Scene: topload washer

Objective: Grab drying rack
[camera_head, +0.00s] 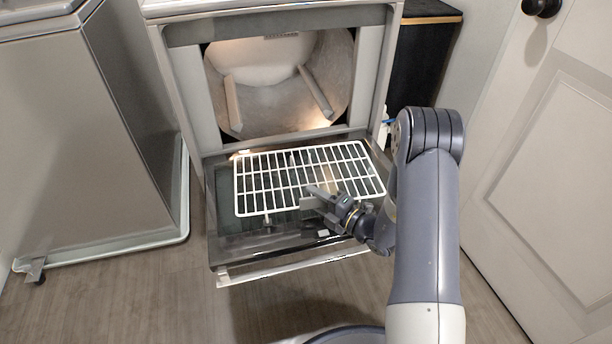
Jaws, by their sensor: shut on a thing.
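The drying rack (270,180) is a white wire grid. It lies over the opened dryer door (228,245), which is folded down in front of the dryer. My gripper (312,197) is at the rack's front edge, right of its middle, and is shut on the rack. The gripper and wrist hide a small part of the rack's front right side. Whether the rack touches the door everywhere is hard to tell.
The lit dryer drum (275,85) stands open behind the rack. A grey washer (85,130) is at the left. A white panelled door (550,170) is close at the right. The wooden floor (140,300) is clear at front left.

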